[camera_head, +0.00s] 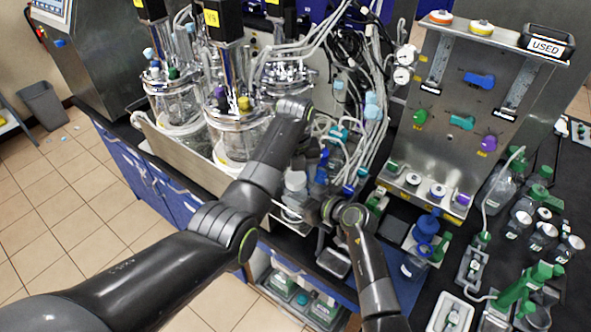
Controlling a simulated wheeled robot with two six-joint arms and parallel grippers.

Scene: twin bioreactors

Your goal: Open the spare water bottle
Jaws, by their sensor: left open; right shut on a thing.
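A clear bottle with a whitish top (295,182) stands in the middle of the camera_head view, in front of the glass vessels; I take it to be the spare water bottle, but no label is readable. My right gripper (290,214) reaches in from the lower right at the bottle's lower part and is shut on it, as far as I can see. My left gripper (302,162) is open, close above the bottle's top, partly hidden by its own wrist. Whether its fingers touch the cap cannot be told.
Glass bioreactor vessels (240,135) stand behind on the left. Loose tubing hangs at the back centre. A steel panel (460,110) with coloured knobs stands right, with a bin marked USED (546,46) on top. Several bottles (543,236) crowd the dark bench at right.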

